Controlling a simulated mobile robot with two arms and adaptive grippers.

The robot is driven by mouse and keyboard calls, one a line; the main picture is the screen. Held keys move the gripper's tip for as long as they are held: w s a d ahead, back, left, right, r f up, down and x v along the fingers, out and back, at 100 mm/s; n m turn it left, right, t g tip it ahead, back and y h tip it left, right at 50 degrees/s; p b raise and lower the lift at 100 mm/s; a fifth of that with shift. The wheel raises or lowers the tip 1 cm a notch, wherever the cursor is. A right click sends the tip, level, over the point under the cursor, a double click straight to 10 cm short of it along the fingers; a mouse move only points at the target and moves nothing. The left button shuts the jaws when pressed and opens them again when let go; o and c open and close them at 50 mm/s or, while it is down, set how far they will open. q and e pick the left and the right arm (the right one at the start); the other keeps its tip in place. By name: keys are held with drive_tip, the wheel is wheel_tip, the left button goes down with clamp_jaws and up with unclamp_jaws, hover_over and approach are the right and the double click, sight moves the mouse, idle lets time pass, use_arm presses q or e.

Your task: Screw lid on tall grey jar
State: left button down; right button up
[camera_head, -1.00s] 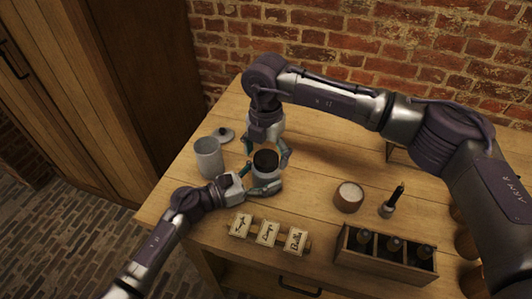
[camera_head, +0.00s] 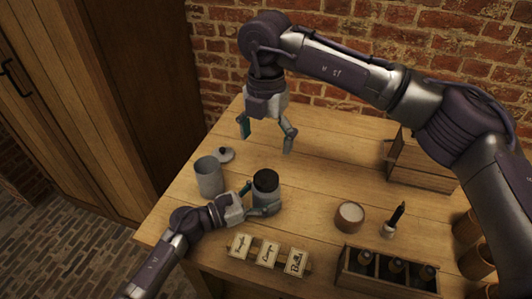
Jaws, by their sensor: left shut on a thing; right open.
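A grey jar (camera_head: 265,196) with a dark top (camera_head: 266,180) stands upright on the table. I cannot tell whether the dark top is a lid or the open mouth. My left gripper (camera_head: 262,206) is shut on this jar low on its side, hiding part of it. A second grey jar (camera_head: 209,178) stands open to the left, apart from the gripper. A grey lid with a dark knob (camera_head: 225,155) lies on the table behind it. My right gripper (camera_head: 266,136) is open and empty, pointing down above the table behind the held jar.
Three label cards (camera_head: 267,254) stand at the front edge of the table (camera_head: 330,160). A round pot with white contents (camera_head: 349,216), a dark-handled tool (camera_head: 393,220) and a wooden bottle rack (camera_head: 388,285) are to the right. A wooden box (camera_head: 418,160) stands at the back right.

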drive_tip(key=shift+r, duration=0.45)
use_arm(q)
unclamp_jaws()
drive_tip(key=v, duration=1.2)
use_arm(e)
drive_tip(key=shift+r, duration=0.1)
